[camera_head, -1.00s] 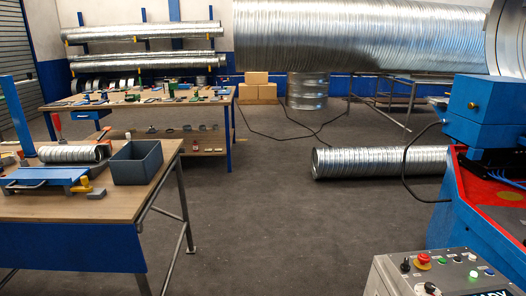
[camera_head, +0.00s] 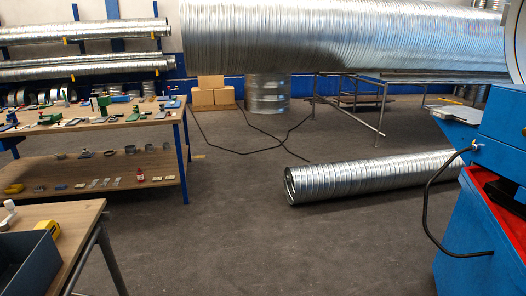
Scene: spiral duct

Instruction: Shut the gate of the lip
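I cannot make out a lip or a gate in this view. A blue machine (camera_head: 505,140) with a red panel stands at the right edge, cut off by the frame, with a black cable looping down its left side. A blue plate (camera_head: 452,122) juts from its left side. Neither of my grippers is in view.
A spiral duct (camera_head: 375,178) lies on the floor in the middle right. A workbench (camera_head: 90,125) with tools stands at left. A nearer table (camera_head: 75,218) with a dark bin (camera_head: 30,268) is at lower left.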

